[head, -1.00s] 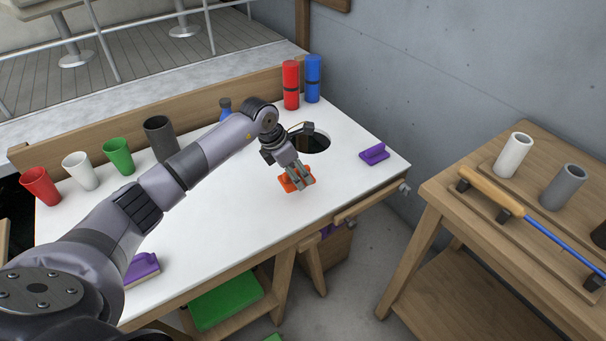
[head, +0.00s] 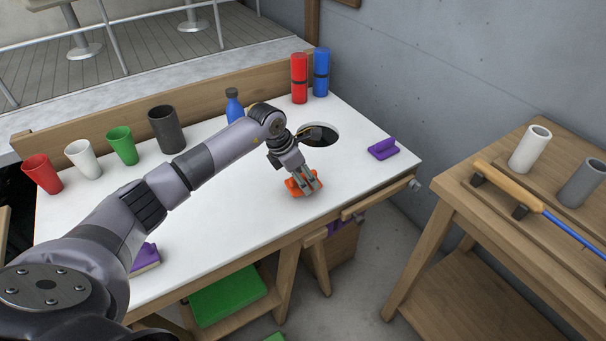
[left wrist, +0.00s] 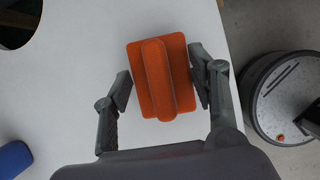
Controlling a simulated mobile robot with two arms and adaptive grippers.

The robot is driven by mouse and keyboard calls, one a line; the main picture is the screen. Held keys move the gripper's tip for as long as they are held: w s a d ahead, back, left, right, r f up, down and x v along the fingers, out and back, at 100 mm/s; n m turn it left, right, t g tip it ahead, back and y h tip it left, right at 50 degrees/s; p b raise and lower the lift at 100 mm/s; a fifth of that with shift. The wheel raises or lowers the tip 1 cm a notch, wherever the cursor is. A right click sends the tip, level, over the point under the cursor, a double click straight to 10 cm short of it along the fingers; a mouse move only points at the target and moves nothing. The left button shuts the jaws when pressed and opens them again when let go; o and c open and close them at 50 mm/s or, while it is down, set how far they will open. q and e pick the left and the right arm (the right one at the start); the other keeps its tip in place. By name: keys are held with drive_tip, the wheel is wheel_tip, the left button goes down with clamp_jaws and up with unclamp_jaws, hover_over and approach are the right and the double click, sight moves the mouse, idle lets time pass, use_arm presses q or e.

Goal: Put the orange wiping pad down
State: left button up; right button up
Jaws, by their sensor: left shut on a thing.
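The orange wiping pad (head: 301,185) is at the front right part of the white tabletop (head: 235,215), short of the front edge. My left gripper (head: 308,181) points down at it and is shut on it. In the left wrist view the pad (left wrist: 160,102), with its raised ridge, lies between my two fingers (left wrist: 160,84). I cannot tell whether its underside touches the tabletop. My right gripper is not in view.
A round hole (head: 322,131) lies behind the pad, a purple pad (head: 383,149) to its right. Red (head: 299,80) and blue (head: 320,74) cylinders stand at the back. Several cups line the back left. Free tabletop lies left of the pad. A wooden bench (head: 455,190) stands right.

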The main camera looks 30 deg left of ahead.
use_arm(q)
drive_tip(key=shift+f, duration=0.15)
drive_tip(key=shift+f+b, duration=0.6)
drive_tip(key=shift+f, duration=0.1)
drive_tip(key=shift+f, duration=0.3)
idle(0.4)
drive_tip(key=o, duration=1.2)
drive_tip(key=v, duration=1.2)
drive_tip(key=shift+c, duration=0.2)
clamp_jaws()
